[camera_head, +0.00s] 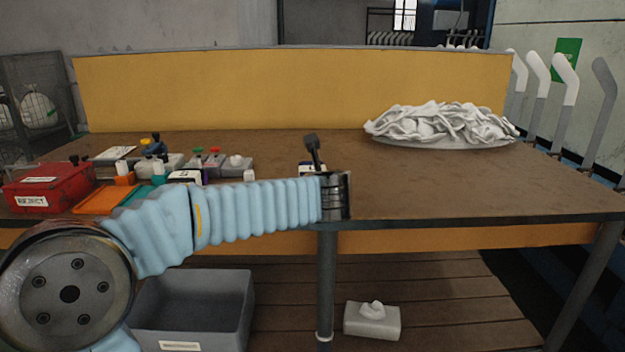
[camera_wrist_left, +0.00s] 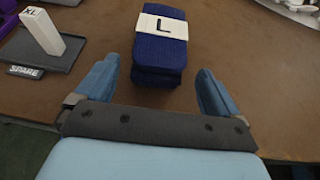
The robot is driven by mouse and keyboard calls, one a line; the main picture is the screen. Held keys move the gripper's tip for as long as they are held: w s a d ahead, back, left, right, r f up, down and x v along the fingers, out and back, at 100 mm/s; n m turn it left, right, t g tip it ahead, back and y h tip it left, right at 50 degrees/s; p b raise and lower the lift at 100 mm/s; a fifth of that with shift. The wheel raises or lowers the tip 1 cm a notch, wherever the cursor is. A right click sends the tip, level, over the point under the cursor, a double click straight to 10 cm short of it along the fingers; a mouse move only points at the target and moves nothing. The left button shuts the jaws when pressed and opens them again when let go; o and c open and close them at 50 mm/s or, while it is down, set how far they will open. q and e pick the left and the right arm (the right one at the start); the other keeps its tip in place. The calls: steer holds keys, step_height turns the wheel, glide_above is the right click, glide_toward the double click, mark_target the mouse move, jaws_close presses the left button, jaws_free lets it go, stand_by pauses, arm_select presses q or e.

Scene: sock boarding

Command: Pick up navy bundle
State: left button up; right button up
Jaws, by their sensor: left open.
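The navy bundle (camera_wrist_left: 160,60) is a folded dark blue stack with a white band marked "L". In the left wrist view it lies on the brown table top, ahead of my left gripper (camera_wrist_left: 157,75). The two blue fingers are apart, one toward each side of the bundle's near end, with a gap on both sides and nothing held. In the head view my left gripper (camera_head: 335,192) is at the table's front edge, and the bundle (camera_head: 307,168) is mostly hidden behind it; only a bit of its white band and navy shows. My right gripper is not in view.
A grey tray (camera_wrist_left: 38,55) marked "SPARE" holds a white "XL" block (camera_wrist_left: 42,30). A red box (camera_head: 42,190), an orange tray (camera_head: 103,201) and small containers crowd the left. A pile of white socks (camera_head: 440,122) lies back right. The table's right front is clear.

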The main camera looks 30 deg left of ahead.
arm_select(q)
steer(key=x, duration=0.6)
steer(key=shift+w+a+r+p, duration=0.1)
steer(key=shift+a+r+p, duration=0.15)
steer(key=shift+r+p, duration=0.15)
steer(key=shift+c, duration=0.4)
steer(key=c, duration=1)
steer(key=shift+c, duration=0.2)
